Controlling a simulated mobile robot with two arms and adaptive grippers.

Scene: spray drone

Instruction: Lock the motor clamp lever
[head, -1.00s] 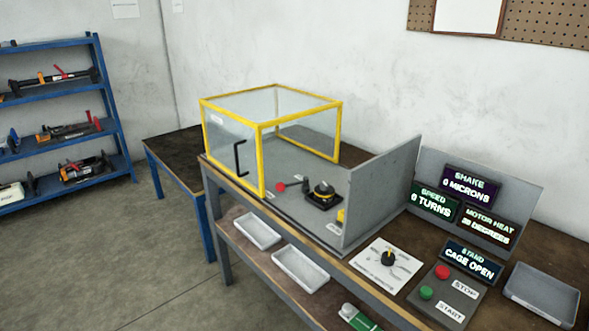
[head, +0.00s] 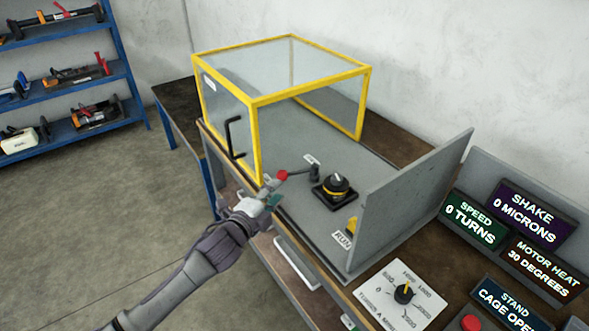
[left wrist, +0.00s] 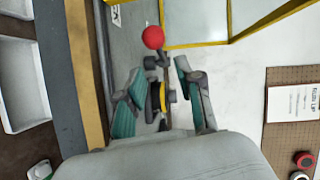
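The motor clamp lever has a red ball knob (head: 282,175) on a dark arm that runs right to a dark pivot post (head: 314,172). Beside the post, the motor (head: 336,185) with its yellow ring sits on a black base. My left gripper (head: 269,192) is at the knob's lower left in the head view. In the left wrist view its two teal-padded fingers (left wrist: 160,95) are spread and empty, and the red knob (left wrist: 153,37) shows beyond the fingertips. Whether a finger touches the knob, I cannot tell. My right gripper is not in view.
A yellow-framed clear cage (head: 255,98) with a black handle (head: 233,138) stands behind the lever. A grey upright panel (head: 405,210) stands right of the motor. A dial card (head: 385,302) and displays, one starting "CAGE OPE", are farther right. White trays sit on the lower shelf.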

